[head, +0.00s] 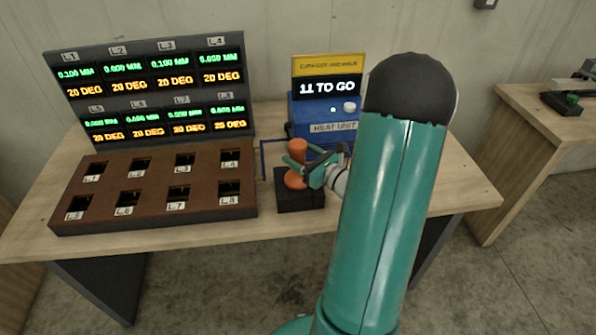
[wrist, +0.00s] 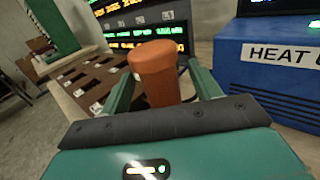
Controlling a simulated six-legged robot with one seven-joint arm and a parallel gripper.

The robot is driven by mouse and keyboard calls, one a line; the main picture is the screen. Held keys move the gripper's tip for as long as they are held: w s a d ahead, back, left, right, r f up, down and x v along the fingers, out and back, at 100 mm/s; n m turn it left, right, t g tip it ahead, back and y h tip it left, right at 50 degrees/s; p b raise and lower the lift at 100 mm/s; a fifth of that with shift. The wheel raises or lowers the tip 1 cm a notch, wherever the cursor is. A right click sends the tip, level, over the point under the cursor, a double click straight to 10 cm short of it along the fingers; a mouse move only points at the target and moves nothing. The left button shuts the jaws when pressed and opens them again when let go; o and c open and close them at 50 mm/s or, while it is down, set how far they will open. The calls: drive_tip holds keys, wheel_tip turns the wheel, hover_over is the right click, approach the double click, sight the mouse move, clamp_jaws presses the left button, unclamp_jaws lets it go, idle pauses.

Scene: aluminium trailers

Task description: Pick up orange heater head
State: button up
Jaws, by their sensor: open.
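The orange heater head (head: 299,152) stands upright on a small black base on the table in the head view. In the wrist view the orange heater head (wrist: 157,72) rises between the two green fingers. My gripper (head: 297,166) is open around it in the head view, with one finger on each side; in the wrist view my gripper (wrist: 155,85) shows gaps beside the head. I cannot tell whether either finger touches it. The lower part of the head is partly hidden by my gripper.
The blue heat unit (head: 312,110) stands just behind, its display reading "11 TO GO". A brown slotted block (head: 150,205) lies left, below a dark display panel (head: 148,62). The black base (head: 300,200) sits near the wooden table's (head: 400,225) front edge.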

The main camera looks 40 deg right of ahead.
drive_tip(key=shift+w, duration=0.6)
drive_tip(key=shift+c, duration=0.4)
clamp_jaws()
drive_tip(key=shift+r, duration=0.1)
